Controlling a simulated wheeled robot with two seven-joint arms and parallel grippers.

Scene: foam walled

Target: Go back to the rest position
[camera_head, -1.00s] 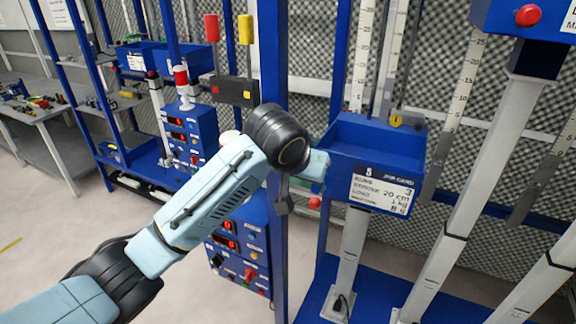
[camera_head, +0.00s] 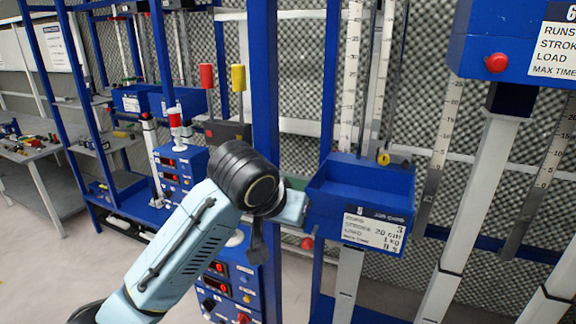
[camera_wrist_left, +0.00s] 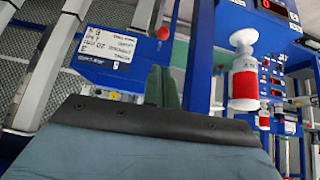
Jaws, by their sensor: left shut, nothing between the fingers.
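My left arm comes in from the bottom left in the head view, with a dark rounded joint at its upper end. A pale blue arm part reaches right from the joint, close to the left side of a blue open bin (camera_head: 362,190); contact cannot be told. The bin also shows upside down in the left wrist view (camera_wrist_left: 115,72). My right gripper is not in view.
A blue upright (camera_head: 266,70) stands right behind the arm. A blue control cabinet (camera_head: 232,275) is below it. Rulers and pale columns (camera_head: 470,210) stand to the right. A red-and-white bottle-like object (camera_wrist_left: 243,75) shows in the wrist view. Open floor lies at lower left.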

